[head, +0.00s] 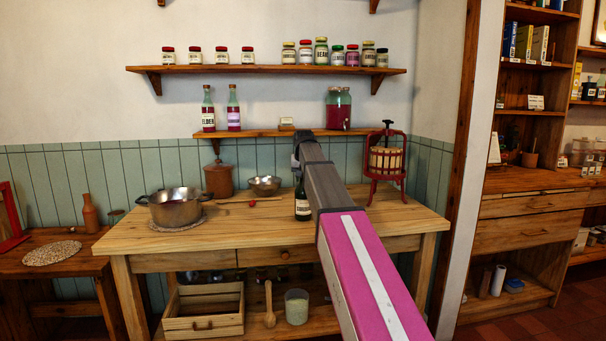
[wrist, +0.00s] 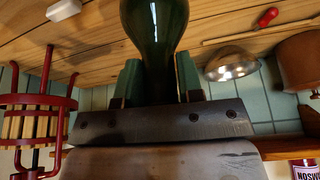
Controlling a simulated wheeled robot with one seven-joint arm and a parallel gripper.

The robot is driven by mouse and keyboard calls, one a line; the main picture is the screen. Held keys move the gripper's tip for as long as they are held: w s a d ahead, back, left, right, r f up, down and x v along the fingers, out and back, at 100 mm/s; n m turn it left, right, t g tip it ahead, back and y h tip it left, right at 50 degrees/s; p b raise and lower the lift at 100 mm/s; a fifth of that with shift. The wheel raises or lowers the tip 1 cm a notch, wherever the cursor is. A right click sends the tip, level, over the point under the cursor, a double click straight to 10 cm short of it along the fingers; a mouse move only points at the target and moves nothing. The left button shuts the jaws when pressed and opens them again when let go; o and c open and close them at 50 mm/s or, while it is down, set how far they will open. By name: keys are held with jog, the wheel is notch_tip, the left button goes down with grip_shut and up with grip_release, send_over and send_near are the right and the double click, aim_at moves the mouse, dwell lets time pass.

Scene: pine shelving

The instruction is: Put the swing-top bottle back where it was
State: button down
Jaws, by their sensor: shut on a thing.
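The swing-top bottle is dark green glass with a pale label; in the head view its lower part (head: 302,205) shows upright over the worktable, below the end of my arm. In the wrist view the bottle (wrist: 155,28) is between the two green fingers of my gripper (wrist: 158,80), which is shut on its narrow upper part. My gripper and arm hide the bottle's top in the head view. I cannot tell whether its base touches the table. Two bottles with red contents, the left one (head: 208,110) and the right one (head: 233,108), stand on the small lower shelf (head: 262,133).
The worktable (head: 165,240) carries a steel pot (head: 175,207), brown crock (head: 219,181), metal bowl (head: 265,185) and red fruit press (head: 386,165). A small card (head: 287,123) and a glass dispenser (head: 338,108) stand on the lower shelf. Several jars line the upper shelf (head: 270,70).

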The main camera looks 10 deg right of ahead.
jog(key=c, duration=0.8)
grip_release()
jog(key=shift+f, duration=0.15)
jog(key=shift+o, duration=0.2)
jog(key=v, duration=1.2)
